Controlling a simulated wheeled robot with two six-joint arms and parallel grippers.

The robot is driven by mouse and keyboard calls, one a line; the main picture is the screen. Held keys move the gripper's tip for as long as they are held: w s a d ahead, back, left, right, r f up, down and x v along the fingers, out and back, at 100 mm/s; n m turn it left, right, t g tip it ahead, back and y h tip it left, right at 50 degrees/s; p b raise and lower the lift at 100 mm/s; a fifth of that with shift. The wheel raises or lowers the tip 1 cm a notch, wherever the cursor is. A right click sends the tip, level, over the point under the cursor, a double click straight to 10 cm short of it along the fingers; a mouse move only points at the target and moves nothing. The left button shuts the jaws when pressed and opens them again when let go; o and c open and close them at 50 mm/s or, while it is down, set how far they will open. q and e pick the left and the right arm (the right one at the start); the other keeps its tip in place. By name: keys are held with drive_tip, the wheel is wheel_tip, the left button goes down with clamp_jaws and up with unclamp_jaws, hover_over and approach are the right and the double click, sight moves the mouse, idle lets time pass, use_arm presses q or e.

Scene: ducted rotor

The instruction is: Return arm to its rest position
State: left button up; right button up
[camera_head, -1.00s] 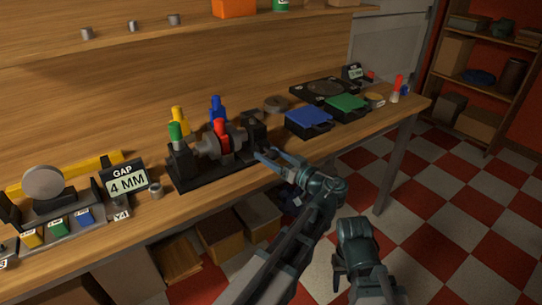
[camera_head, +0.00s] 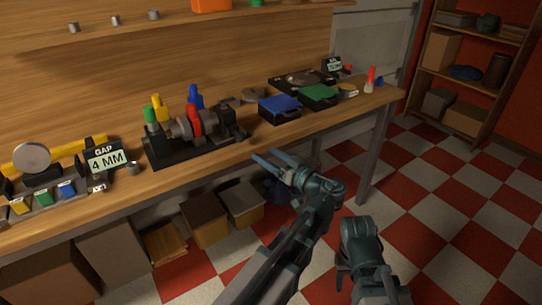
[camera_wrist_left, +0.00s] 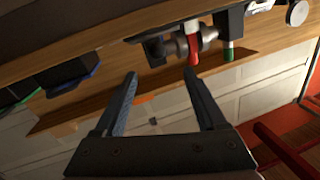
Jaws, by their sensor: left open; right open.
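My left gripper (camera_head: 270,164) is open and empty, held in front of the bench's front edge, clear of the rotor rig. Its two fingers also show apart in the left wrist view (camera_wrist_left: 165,88), with nothing between them. My right gripper (camera_head: 342,285) is low at the bottom right over the floor; its fingers are partly hidden. The rotor rig (camera_head: 168,153) stands on the bench on a black base, with green, yellow, blue and red upright parts; it also shows in the left wrist view, where its red part (camera_wrist_left: 190,47) is seen.
The wooden bench (camera_head: 235,160) carries a 4 MM gap sign (camera_head: 105,158), a blue-topped box (camera_head: 280,104) and a green-topped box (camera_head: 319,93). Cardboard boxes (camera_head: 205,217) sit beneath it. A shelf (camera_head: 470,75) stands at the right. The checkered floor (camera_head: 450,210) is open.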

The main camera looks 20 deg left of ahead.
idle(0.3)
use_arm(q)
drive_tip(key=s+a+f+m+g+h, duration=0.15)
drive_tip(key=s+f+h, duration=0.25)
drive_tip(key=f, duration=0.4)
drive_tip(key=s+a+f+m+g+h, duration=0.1)
drive_tip(key=s+f+m+g+h, duration=0.2)
drive_tip(key=f, duration=0.4)
drive_tip(key=s+d+f+m+g+h, duration=0.3)
drive_tip(key=s+d+f+m+h, duration=0.35)
drive_tip(key=d+h, duration=0.2)
drive_tip(key=s+d+r+m+p, duration=0.1)
drive_tip(key=s+d+r+p, duration=0.1)
drive_tip(key=r+p, duration=0.5)
drive_tip(key=s+d+r+m+p, duration=0.1)
drive_tip(key=d+r+p, duration=0.4)
drive_tip(key=r+p, duration=0.3)
drive_tip(key=s+d+r+m+p, duration=0.1)
drive_tip(key=d+r+p, duration=0.3)
drive_tip(key=r+p, duration=0.4)
drive_tip(key=shift+s, duration=0.85)
drive_tip(key=shift+g+y, duration=0.25)
